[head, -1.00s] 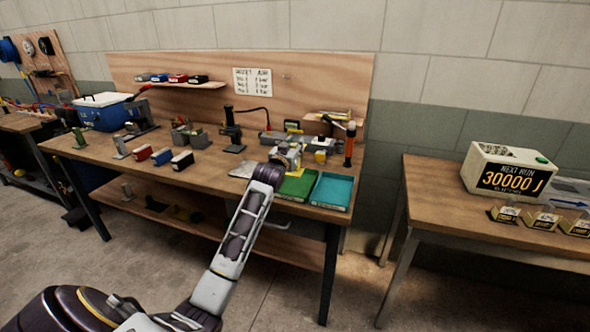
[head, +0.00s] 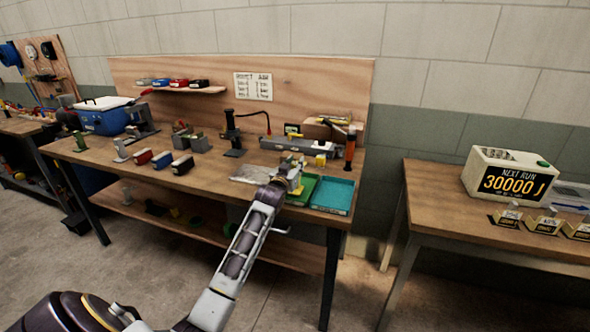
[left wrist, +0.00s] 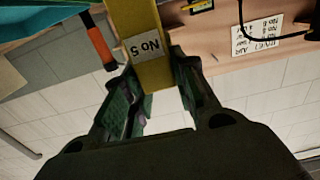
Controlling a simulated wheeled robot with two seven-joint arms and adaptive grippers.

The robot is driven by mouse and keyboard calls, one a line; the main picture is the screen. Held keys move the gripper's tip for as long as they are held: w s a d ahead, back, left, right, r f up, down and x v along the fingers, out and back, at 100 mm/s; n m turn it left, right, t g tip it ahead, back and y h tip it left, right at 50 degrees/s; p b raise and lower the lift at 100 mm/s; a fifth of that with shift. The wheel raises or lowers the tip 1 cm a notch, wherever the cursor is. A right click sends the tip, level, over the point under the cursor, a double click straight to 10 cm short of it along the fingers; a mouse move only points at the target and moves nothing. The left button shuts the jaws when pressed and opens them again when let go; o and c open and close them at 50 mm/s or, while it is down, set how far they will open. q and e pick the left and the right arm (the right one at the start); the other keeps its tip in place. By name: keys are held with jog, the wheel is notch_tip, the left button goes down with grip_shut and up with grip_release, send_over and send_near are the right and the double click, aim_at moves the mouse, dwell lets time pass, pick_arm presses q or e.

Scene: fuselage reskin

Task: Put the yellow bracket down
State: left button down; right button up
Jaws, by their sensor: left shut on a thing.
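The yellow bracket (left wrist: 150,68) fills the top middle of the left wrist view and carries a grey label reading "NO 5", upside down. My left gripper (left wrist: 160,85) is shut on it, with a green-padded finger on each side. In the head view my left gripper (head: 293,176) is over the front of the workbench, by the green tray (head: 302,198). Only a small yellow bit of the bracket (head: 298,190) shows there; whether it touches anything below is unclear. My right gripper is not in view.
A teal tray (head: 332,196) lies right of the green one. A thin grey sheet (head: 252,173) lies left of my gripper. An orange-handled tool (head: 350,148) stands upright behind the trays. A yellow block (head: 320,160) sits behind. Red, blue and black boxes stand left; bare wood lies between.

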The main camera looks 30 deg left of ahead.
pick_arm(q)
jog(key=shift+f, duration=0.5)
jog(key=shift+f, duration=0.15)
jog(key=c, duration=1.1)
grip_release()
jog(key=shift+c, duration=0.2)
jog(key=shift+s, duration=0.15)
jog(key=v, duration=1.1)
jog(key=shift+s+d, duration=0.2)
jog(key=shift+s, duration=0.15)
